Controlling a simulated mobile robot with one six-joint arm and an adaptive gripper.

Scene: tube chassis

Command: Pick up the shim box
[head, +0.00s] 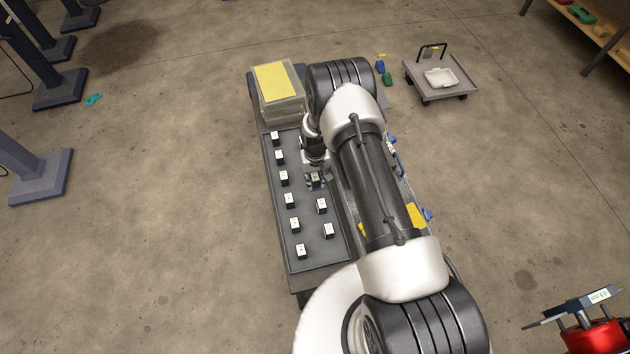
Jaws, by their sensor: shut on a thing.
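Several small black boxes with white labelled tops stand on a dark bench top (268,170); I take these to be shim boxes. My gripper (314,182) points down over the bench, right of the left-hand row. It is shut on one shim box (316,178), which shows partly between the fingers. I cannot tell whether this box touches the bench top. Another box (322,205) stands just in front of my gripper. The left row runs from a far box (275,138) to a near box (301,251). My arm hides the right part of the bench.
A clear bin with a yellow top (275,82) stands at the bench's far end. A red machine (595,335) is at the lower right. Blue-footed posts (40,178) stand left. Open floor lies between.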

